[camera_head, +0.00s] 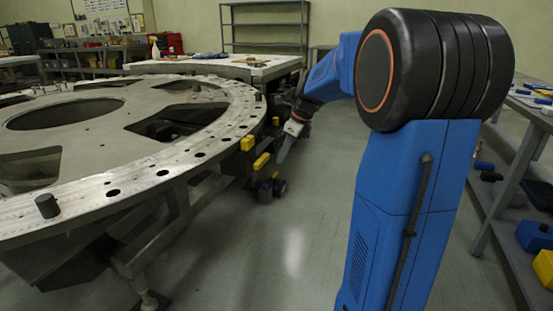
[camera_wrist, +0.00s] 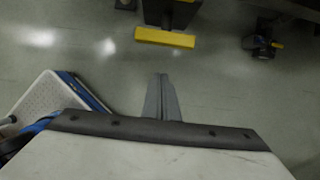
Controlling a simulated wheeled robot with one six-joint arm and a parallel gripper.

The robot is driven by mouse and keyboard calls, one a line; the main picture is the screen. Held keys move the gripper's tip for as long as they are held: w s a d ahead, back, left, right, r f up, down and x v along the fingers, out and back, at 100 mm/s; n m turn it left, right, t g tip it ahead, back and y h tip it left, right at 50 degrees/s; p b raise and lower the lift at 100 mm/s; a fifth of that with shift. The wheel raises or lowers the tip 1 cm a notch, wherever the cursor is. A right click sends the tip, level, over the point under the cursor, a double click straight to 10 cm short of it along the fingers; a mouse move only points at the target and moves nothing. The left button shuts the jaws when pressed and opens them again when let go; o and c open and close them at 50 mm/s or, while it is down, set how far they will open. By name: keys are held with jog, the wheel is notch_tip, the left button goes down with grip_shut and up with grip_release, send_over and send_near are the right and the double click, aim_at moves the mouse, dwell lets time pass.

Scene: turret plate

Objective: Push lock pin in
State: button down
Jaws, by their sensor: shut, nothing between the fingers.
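The large grey turret plate (camera_head: 85,180) fills the left of the head view. Dark short pins stand up on its rim, one near the front left (camera_head: 47,205). Yellow-ended dark fittings are at its right edge, including a yellow block (camera_head: 262,161); I cannot tell which part is the lock pin. My gripper (camera_head: 283,155) is shut and empty, pointing down just right of these fittings. In the wrist view my gripper's fingers (camera_wrist: 162,82) are together, over bare floor. A yellow bar (camera_wrist: 165,37) on a dark block is beyond the tips, apart from them.
A grey workbench (camera_head: 520,125) with blue and yellow bins stands at the right. A table (camera_head: 220,68) and empty shelves (camera_head: 265,25) are at the back. The floor (camera_head: 270,240) between plate and my arm is clear. A dark caster-like part (camera_wrist: 263,45) shows in the wrist view.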

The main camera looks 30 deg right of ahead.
jog(key=v, duration=0.8)
jog(key=shift+r, duration=0.35)
jog(key=shift+d, duration=0.1)
